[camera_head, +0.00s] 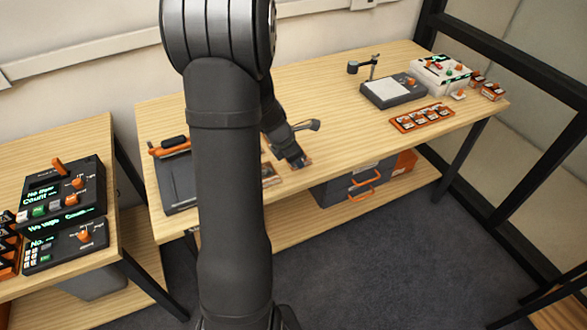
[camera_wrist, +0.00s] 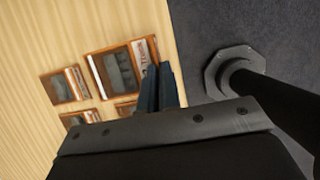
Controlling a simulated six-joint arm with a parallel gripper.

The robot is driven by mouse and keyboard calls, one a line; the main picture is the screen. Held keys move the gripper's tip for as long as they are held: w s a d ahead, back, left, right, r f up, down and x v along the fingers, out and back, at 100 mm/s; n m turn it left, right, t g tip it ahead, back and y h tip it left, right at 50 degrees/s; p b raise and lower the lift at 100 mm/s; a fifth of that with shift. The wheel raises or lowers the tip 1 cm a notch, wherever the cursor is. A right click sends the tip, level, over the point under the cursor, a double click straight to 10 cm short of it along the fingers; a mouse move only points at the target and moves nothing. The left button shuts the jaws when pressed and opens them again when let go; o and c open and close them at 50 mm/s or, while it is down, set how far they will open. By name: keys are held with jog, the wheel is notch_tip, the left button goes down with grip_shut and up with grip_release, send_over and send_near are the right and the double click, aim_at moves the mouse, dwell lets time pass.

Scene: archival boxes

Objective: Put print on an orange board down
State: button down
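A print on an orange board (camera_wrist: 122,68), with a grey picture and a white lettered strip, shows at my gripper (camera_wrist: 158,82) in the wrist view. It looks larger than the other boards there. My gripper's two fingers are close together at its right edge and seem shut on it; the fingertips hide the contact. In the head view my gripper (camera_head: 297,160) is low at the front edge of the middle table (camera_head: 340,125). My arm hides much of this area. I cannot tell whether the board touches the table.
Other orange-framed prints lie on the table beside it, one at left (camera_wrist: 65,86). A black tray (camera_head: 177,182) lies left of my arm. A camera stand (camera_head: 393,90), an orange rack (camera_head: 422,117) and a white device (camera_head: 440,74) stand at right. Bare wood lies between.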

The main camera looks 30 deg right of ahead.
aim_at(294, 178)
jog(key=shift+w+a+f, duration=0.3)
jog(key=shift+w+f, duration=0.1)
jog(key=shift+w, duration=0.25)
jog(key=shift+f, duration=2)
jog(key=shift+f, duration=0.1)
jog(key=c, duration=1.7)
grip_release()
jog(key=v, duration=1.2)
